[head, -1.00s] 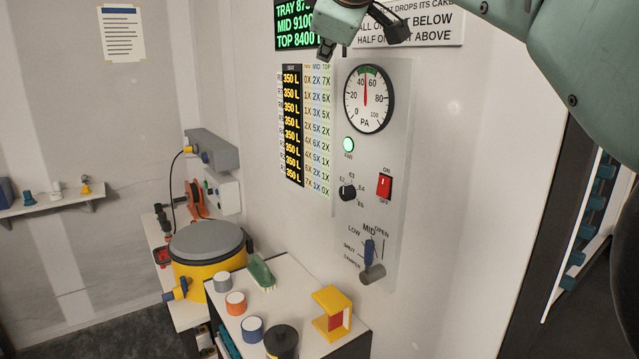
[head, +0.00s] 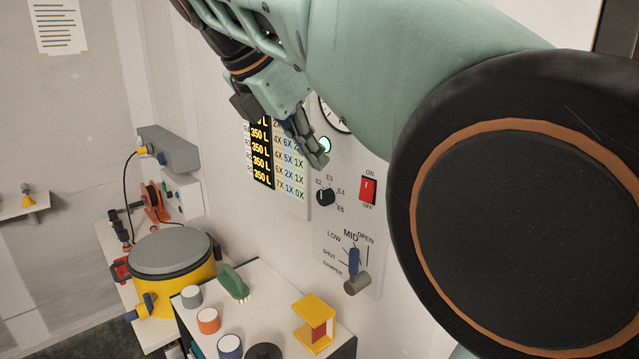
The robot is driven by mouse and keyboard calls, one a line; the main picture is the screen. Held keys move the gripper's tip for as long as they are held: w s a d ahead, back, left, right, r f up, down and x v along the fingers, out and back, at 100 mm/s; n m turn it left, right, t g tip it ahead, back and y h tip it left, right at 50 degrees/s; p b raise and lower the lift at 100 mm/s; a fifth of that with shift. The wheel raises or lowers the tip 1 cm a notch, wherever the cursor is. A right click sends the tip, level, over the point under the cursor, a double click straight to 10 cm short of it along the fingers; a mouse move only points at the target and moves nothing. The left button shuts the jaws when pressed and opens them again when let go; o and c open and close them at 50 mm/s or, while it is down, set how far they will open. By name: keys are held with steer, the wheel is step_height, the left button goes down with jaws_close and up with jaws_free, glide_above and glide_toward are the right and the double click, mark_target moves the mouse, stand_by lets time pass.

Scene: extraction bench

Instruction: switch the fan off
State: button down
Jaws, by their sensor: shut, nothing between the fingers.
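The fan's red rocker switch (head: 368,190) is on the grey wall panel (head: 318,257), between the labels ON above and OFF below. The green fan lamp (head: 325,144) is lit, partly beside my gripper's fingertips. My gripper (head: 318,158) is shut and empty, in front of the panel's upper left. It is up and to the left of the red switch and apart from it in the picture. My arm hides most of the pressure gauge (head: 330,117).
The wall around the lower panel is clear.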

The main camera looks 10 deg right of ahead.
steer(key=shift+s+d+f, duration=0.15)
steer(key=shift+s+d, duration=0.05)
steer(key=shift+s, duration=0.15)
steer(key=shift+f, duration=0.1)
glide_toward(364, 202)
step_height(364, 202, down, 5)
steer(key=w+d, duration=0.2)
steer(key=shift+w+d, duration=0.15)
steer(key=shift+d, duration=0.15)
